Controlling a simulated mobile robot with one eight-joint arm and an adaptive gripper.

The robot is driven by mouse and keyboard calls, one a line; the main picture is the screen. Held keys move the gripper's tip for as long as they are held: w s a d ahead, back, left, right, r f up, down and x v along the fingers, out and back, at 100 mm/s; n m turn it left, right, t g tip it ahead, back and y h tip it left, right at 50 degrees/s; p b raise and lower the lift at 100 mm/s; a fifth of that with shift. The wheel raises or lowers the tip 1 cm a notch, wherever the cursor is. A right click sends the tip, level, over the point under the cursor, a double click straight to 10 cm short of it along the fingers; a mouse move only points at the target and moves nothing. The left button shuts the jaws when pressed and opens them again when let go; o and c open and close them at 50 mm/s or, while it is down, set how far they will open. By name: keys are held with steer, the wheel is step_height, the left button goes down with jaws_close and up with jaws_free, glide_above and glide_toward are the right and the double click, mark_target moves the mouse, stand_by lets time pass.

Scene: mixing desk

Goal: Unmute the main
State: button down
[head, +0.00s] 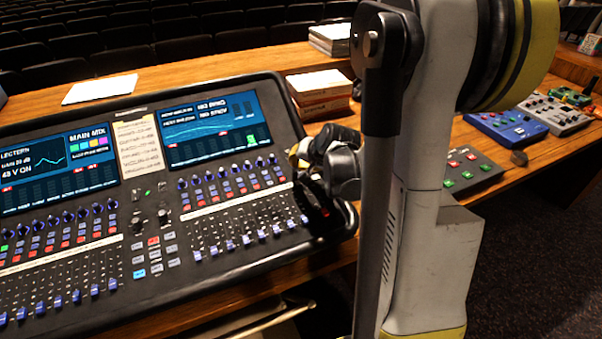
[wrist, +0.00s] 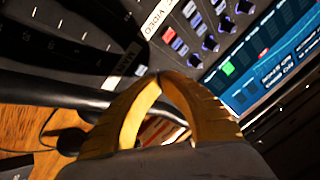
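The mixing desk (head: 130,290) lies across the left and middle of the head view, with screens, rows of knobs and buttons, and faders. In the wrist view a label reading MAIN (wrist: 127,62) sits just left of my fingertips, with a VIDEO label (wrist: 156,20) above it. A red-lit button (wrist: 168,35) shows beside the VIDEO label. The buttons of the MAIN strip are hidden behind my fingers. My gripper (wrist: 158,76) has its yellow fingertips together, with nothing between them. In the head view my gripper (head: 293,157) is over the desk's right end; contact cannot be told.
Paper (head: 100,89) lies behind the desk. Stacked books (head: 320,88) stand behind its right end. A button box (head: 468,168) and a blue device (head: 500,127) lie on the table to the right, beyond my arm. Dark seats fill the background.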

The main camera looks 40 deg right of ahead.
mark_target(299, 173)
steer(key=shift+s+a+r+p, duration=0.1)
steer(key=shift+s+r+p, duration=0.05)
steer(key=shift+r+p, duration=1)
steer(key=shift+s+r+p, duration=0.1)
steer(key=shift+r+p, duration=0.7)
steer(key=shift+r, duration=0.6)
